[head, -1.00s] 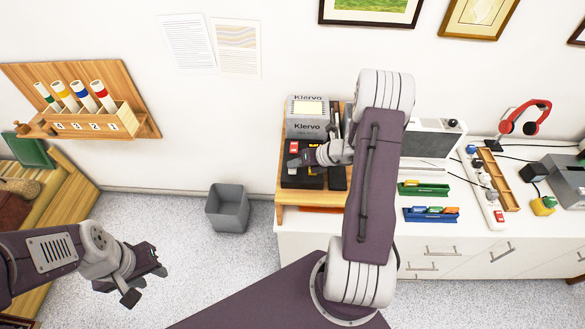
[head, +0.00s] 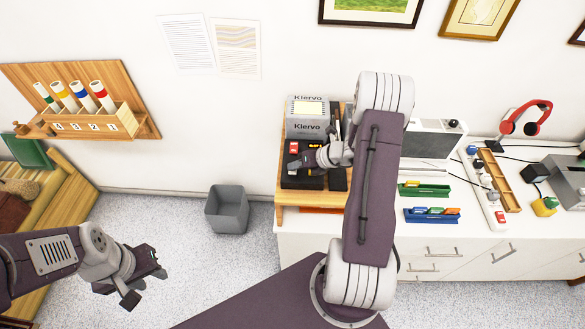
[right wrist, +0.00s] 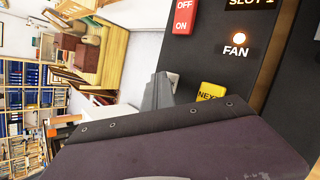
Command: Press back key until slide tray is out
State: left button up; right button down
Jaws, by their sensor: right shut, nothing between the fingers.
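The grey Klervo projector unit (head: 307,128) stands on a wooden stand against the wall, with a black control panel (head: 290,180) in front of it. My right gripper (head: 297,164) is shut and empty, low over this panel. In the right wrist view its grey fingertips (right wrist: 158,92) are beside the yellow NEXT key (right wrist: 210,91). That view also shows a red OFF/ON switch (right wrist: 183,16), a lit FAN lamp (right wrist: 239,39) and a SLOT 1 label (right wrist: 251,3). I cannot make out the back key or the slide tray. My left gripper (head: 146,278) is open and empty over the floor.
A grey bin (head: 227,209) stands on the floor left of the white cabinet (head: 430,240). Green (head: 424,189) and blue (head: 431,215) trays sit right of my right arm. A wooden wall rack (head: 90,115) holds several capped tubes.

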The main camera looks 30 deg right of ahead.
aim_at(295, 171)
jog(key=shift+r, duration=0.1)
jog(key=shift+r+p, duration=1.1)
jog(key=shift+r, duration=0.05)
notch_tip(295, 171, up, 5)
jog(key=p, duration=0.4)
